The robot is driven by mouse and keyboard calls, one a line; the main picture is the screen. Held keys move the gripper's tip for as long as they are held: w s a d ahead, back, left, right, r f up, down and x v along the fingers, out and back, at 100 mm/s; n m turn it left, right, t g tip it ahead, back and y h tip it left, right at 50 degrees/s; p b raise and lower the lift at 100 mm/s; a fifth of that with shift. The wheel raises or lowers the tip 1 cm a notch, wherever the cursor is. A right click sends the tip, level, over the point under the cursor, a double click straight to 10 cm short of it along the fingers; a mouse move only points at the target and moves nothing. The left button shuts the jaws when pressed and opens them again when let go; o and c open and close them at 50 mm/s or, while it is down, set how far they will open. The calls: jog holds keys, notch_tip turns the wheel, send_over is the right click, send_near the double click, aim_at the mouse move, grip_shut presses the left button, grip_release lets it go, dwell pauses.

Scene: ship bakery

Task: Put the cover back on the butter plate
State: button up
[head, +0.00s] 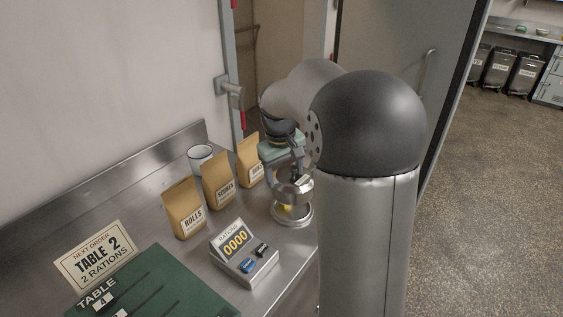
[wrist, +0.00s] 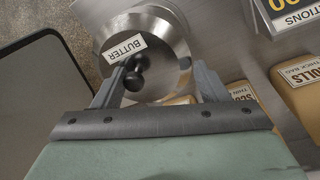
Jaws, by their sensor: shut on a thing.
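The shiny metal butter cover (head: 294,190) hangs under my gripper (head: 292,170) in the head view, with a gap below it. The butter plate (head: 292,219) stands on the steel counter right beneath, and a bit of yellow butter (head: 286,209) shows in the gap. In the wrist view, the cover (wrist: 168,38) has a "BUTTER" label and a black knob (wrist: 133,76). My gripper (wrist: 158,70) is shut on the cover, with a finger to each side of the knob; the exact contact is hard to see. The plate is mostly hidden there.
Paper bags, a rolls bag (head: 184,208), a scones bag (head: 218,180) and a third bag (head: 250,160), stand left of the plate. A white tin (head: 200,154) is behind them. A rations counter box (head: 244,257) stands in front. My arm hides the right side.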

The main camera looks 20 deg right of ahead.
jog(key=shift+w+f, duration=0.15)
jog(key=shift+f, duration=0.2)
jog(key=shift+f+b, duration=2.4)
jog(key=shift+f, duration=0.6)
jog(key=shift+f, duration=0.15)
jog(key=o, duration=1.3)
jog(key=shift+c, duration=0.2)
jog(key=shift+r+p, duration=2.85)
jog(key=shift+r, duration=0.7)
